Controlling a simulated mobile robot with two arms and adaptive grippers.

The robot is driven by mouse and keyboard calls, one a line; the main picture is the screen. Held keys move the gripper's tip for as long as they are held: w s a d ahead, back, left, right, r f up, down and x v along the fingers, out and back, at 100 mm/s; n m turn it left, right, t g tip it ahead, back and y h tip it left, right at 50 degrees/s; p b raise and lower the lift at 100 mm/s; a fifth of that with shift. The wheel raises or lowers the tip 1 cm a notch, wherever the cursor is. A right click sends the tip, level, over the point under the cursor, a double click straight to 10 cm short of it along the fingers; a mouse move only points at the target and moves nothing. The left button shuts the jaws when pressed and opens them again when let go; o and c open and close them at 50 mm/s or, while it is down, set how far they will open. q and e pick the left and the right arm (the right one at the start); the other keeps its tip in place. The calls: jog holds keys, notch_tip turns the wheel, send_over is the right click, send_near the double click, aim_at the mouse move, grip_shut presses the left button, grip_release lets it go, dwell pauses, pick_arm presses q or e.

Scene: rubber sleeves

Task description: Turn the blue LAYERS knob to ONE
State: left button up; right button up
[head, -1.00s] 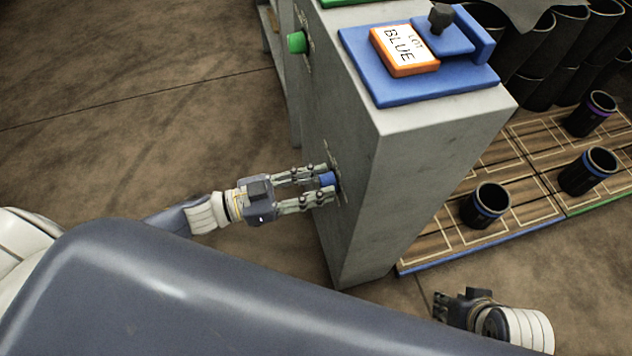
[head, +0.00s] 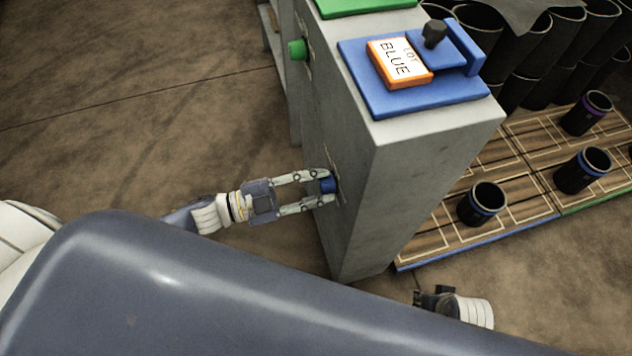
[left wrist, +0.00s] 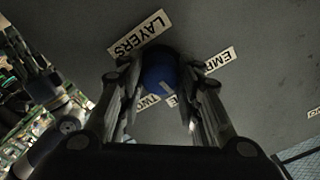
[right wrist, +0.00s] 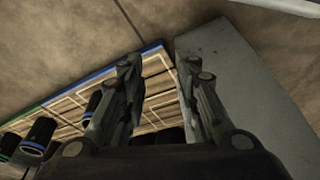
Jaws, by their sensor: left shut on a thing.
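The blue LAYERS knob (head: 328,184) sticks out of the left side of the grey pillar. My left gripper (head: 327,187) is shut on it, one finger on each side. In the left wrist view the knob (left wrist: 158,72) shows a pale mark on its lower face, pointing toward a label partly hidden by the knob and fingers; only an E shows. The LAYERS label (left wrist: 140,36) is above, a label starting EMP (left wrist: 218,62) at the right, and a partly covered TWO label (left wrist: 148,103) at lower left. My right gripper (right wrist: 160,65) is open and empty, low beside the pillar.
The grey pillar (head: 420,170) carries a blue tray with an orange-framed LOT BLUE card (head: 399,62). A green knob (head: 297,50) sits farther along the same side. Black sleeves (head: 484,204) stand on wooden boards at the right. Floor left of the pillar is clear.

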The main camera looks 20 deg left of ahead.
pick_arm(q)
jog(key=shift+m, duration=0.6)
pick_arm(e)
jog(key=shift+f, duration=0.45)
jog(key=shift+s+f, duration=0.1)
jog(key=shift+f, duration=0.05)
pick_arm(q)
jog(key=o, duration=1.1)
jog(key=shift+s, duration=0.1)
jog(key=v, duration=1.2)
